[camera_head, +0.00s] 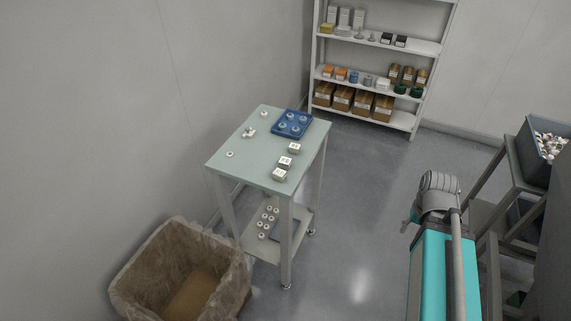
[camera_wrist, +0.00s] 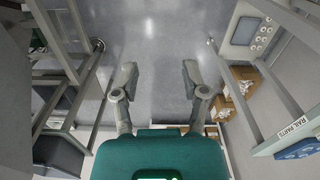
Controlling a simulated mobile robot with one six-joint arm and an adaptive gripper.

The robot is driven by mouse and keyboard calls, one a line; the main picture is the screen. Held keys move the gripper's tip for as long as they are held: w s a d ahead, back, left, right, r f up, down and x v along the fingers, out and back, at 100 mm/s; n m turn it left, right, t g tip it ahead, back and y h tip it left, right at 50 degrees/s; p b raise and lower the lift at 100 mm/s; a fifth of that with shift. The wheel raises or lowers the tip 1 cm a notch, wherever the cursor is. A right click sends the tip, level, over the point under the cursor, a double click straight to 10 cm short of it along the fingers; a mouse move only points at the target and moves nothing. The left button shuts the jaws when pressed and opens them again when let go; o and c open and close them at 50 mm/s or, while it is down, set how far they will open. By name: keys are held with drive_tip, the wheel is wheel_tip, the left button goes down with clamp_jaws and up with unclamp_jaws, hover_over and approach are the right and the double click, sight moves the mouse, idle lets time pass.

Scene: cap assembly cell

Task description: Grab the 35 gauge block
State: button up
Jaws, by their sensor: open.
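Three small blocks with pale labelled tops stand in a row on the right side of the small table (camera_head: 250,150) in the head view: a far one (camera_head: 294,148), a middle one (camera_head: 285,162) and a near one (camera_head: 279,174). Their markings are too small to read, so I cannot tell which is the 35 gauge block. My gripper (camera_wrist: 158,73) is open and empty in the wrist view, with bare floor showing between its fingers. It is away from the table, and no block is clearly seen in the wrist view.
A blue tray (camera_head: 292,124) with round parts sits at the table's back. Small white parts lie on the table and lower shelf. A lined bin (camera_head: 185,275) stands at front left, a stocked shelf rack (camera_head: 365,115) behind. A crate of parts (camera_head: 546,146) is at right.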

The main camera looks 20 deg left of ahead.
drive_tip(key=o, duration=0.4)
drive_tip(key=shift+o, duration=0.8)
drive_tip(key=shift+w+a+f, duration=0.1)
drive_tip(key=shift+a, duration=0.05)
drive_tip(key=w+a+f+m+t+h+b, duration=0.1)
drive_tip(key=w+a+t+h+b, duration=0.2)
drive_tip(key=a, duration=0.7)
drive_tip(key=w+a+t+h+b, duration=0.1)
drive_tip(key=w+a+t+b, duration=0.25)
drive_tip(key=a, duration=0.75)
drive_tip(key=s+a+r+t+y+b, duration=0.1)
drive_tip(key=s+a+t, duration=0.1)
drive_tip(key=a, duration=0.9)
drive_tip(key=s+a+r+t+y+b, duration=0.1)
drive_tip(key=a+t, duration=0.4)
drive_tip(key=a, duration=0.7)
drive_tip(key=shift+s+a+r+n+y+b, duration=0.2)
drive_tip(key=shift+s+r+n+y+b, duration=0.1)
drive_tip(key=shift+s+r+y, duration=0.4)
